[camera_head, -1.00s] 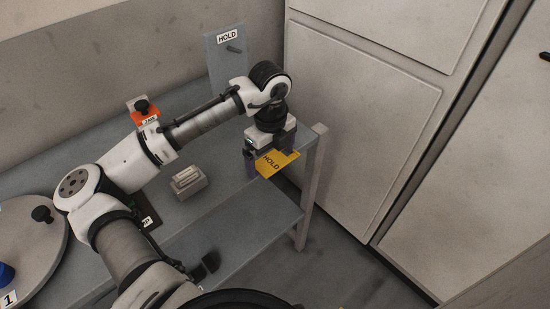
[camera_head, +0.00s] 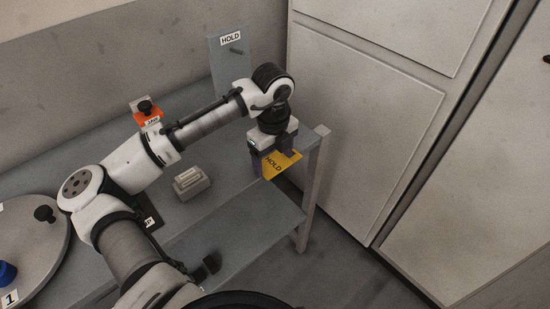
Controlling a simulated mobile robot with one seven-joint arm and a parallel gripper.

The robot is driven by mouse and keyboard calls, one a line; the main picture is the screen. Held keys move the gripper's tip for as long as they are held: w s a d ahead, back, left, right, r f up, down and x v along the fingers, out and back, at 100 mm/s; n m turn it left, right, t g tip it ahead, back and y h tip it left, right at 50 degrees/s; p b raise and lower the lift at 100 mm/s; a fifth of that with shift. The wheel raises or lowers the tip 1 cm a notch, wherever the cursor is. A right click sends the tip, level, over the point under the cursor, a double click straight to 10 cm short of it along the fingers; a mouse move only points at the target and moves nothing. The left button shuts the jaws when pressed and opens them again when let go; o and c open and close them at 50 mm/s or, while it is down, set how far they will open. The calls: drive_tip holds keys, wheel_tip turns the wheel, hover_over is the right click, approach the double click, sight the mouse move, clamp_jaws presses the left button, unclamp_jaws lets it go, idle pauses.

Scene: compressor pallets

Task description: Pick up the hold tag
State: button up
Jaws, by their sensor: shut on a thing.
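The hold tag (camera_head: 277,165) is a yellow plate with the word HOLD in black. It shows at the right end of the grey bench, near the front edge. My gripper (camera_head: 270,160) points down over the tag and is shut on it. The gripper's body hides part of the tag. I cannot tell whether the tag still touches the bench top.
A grey upright board (camera_head: 231,62) labelled HOLD, with a dark peg, stands at the bench's back. The grey bench (camera_head: 215,215) also bears a small grey block (camera_head: 191,184) and an orange item with a black knob (camera_head: 147,113). Pale cabinets (camera_head: 360,120) stand close on the right.

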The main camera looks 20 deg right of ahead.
sight(273, 164)
wheel_tip(273, 164, up, 20)
drive_tip(key=shift+b, duration=0.45)
idle(0.4)
